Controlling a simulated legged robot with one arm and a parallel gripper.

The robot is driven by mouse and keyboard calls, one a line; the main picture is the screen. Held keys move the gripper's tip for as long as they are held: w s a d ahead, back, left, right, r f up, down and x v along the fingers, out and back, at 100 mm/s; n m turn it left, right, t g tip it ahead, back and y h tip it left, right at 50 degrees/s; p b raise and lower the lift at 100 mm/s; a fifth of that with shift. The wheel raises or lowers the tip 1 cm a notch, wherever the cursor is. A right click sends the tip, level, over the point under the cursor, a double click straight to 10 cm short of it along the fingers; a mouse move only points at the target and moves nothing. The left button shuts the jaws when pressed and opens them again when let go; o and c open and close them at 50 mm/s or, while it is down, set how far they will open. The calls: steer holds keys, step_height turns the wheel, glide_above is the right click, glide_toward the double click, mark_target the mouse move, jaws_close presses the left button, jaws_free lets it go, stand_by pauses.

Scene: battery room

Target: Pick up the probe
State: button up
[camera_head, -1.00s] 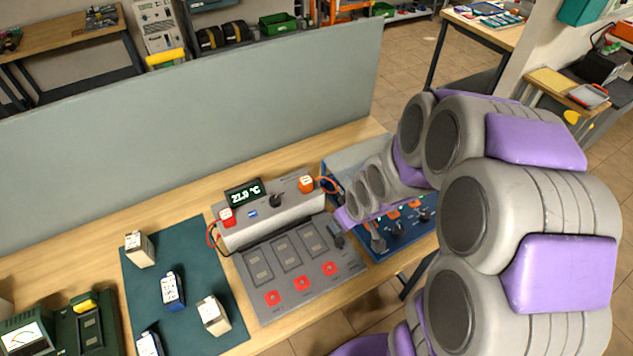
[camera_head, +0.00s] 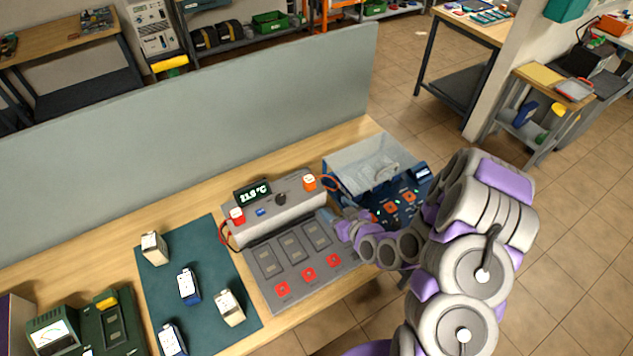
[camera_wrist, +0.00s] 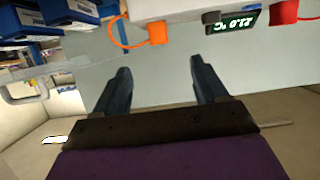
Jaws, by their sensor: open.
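No part is plainly marked as the probe. A grey meter unit (camera_head: 285,212) with a lit display (camera_head: 252,193) carries a red block (camera_head: 237,216) on its left and an orange block (camera_head: 310,183) on its right. A cable loops from each. In the wrist view the orange block (camera_wrist: 158,33) with its orange cable lies beyond the fingers, and the red block (camera_wrist: 284,12) is at the upper right. My gripper (camera_wrist: 158,75) is open, with nothing between its fingers. In the head view my gripper (camera_head: 332,218) is at the right end of the meter unit, below the orange block.
A grey panel (camera_head: 262,288) with red buttons lies before the meter. A blue case (camera_head: 345,180) with a clear lid stands right of it. A green mat (camera_head: 205,258) with several small batteries lies left. A grey partition (camera_head: 190,130) stands behind the bench.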

steer(key=b, duration=1.2)
glide_toward(312, 184)
steer(key=x, duration=0.4)
steer(key=f+x, duration=0.1)
steer(key=x, duration=0.1)
steer(key=shift+s+a, duration=0.2)
steer(key=shift+s, duration=0.2)
steer(key=shift+w+d+r+b+x, duration=0.1)
steer(key=shift+w+r+b+x, duration=0.1)
steer(key=shift+x, duration=0.85)
steer(key=shift+w+d+r+b+x, duration=0.1)
steer(key=shift+r+b+x, duration=0.1)
steer(key=shift+x, duration=0.9)
steer(key=shift+w+d+r+b+x, duration=0.1)
steer(key=shift+r+x, duration=0.05)
steer(key=shift+x, duration=0.9)
steer(key=c, duration=1.1)
